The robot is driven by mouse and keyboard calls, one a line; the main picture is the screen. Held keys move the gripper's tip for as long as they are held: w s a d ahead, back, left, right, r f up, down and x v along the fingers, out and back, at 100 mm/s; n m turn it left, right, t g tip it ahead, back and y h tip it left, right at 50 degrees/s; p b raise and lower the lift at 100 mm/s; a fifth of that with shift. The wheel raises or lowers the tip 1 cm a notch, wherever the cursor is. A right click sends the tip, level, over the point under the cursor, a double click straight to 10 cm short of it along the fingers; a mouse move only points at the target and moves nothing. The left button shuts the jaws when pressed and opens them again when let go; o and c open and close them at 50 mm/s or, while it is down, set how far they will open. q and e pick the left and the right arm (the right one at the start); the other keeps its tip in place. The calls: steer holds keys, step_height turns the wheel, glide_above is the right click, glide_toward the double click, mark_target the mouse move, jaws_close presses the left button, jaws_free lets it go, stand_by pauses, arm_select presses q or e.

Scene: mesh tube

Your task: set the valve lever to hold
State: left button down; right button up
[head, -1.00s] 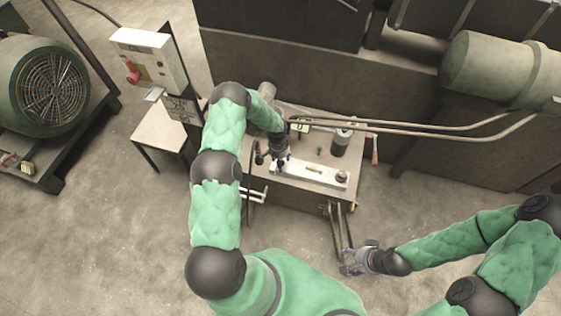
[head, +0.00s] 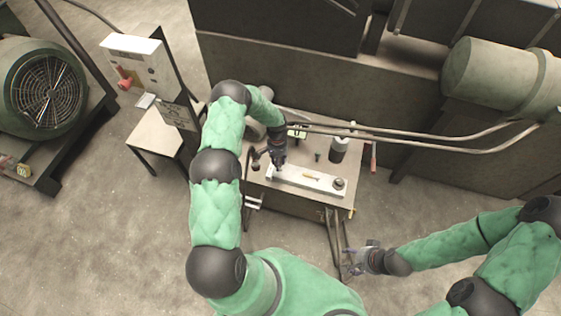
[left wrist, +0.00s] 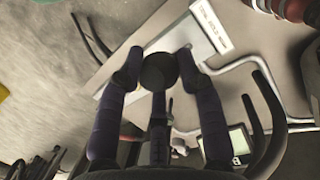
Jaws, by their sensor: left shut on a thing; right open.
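My left gripper (head: 278,168) is over the left part of a pale plate (head: 318,182) on the workbench. In the left wrist view its fingers (left wrist: 157,72) are closed around a dark round knob (left wrist: 159,70), which looks like the valve lever's end. The rest of the lever is hidden by the gripper. A white label strip (left wrist: 210,25) lies beyond the fingertips; HOLD seems to be its middle word, but the lettering is small. My right gripper (head: 352,264) is open and empty, low in front of the bench.
A control box (head: 146,62) and a fan motor (head: 45,88) stand at the left. Open floor lies in front.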

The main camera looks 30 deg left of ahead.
arm_select(q)
steer(key=shift+w+a+r+b, duration=0.1)
steer(key=shift+w+a+b, duration=0.1)
steer(key=shift+w+b, duration=0.6)
steer(key=shift+w+a+r+b, duration=0.2)
steer(key=shift+w+b, duration=0.25)
steer(key=shift+w, duration=0.6)
steer(key=shift+w+a+r+b, duration=0.1)
steer(key=shift+w+a+b, duration=0.1)
steer(key=shift+w+b, duration=0.6)
steer(key=shift+w, duration=0.1)
steer(key=c, duration=0.8)
jaws_free()
steer(key=shift+c, duration=0.2)
step_height(320, 180, up, 12)
steer(key=w+a, duration=0.1)
steer(key=shift+w+f, duration=0.15)
steer(key=shift+w, duration=0.05)
steer(key=shift+a, duration=0.1)
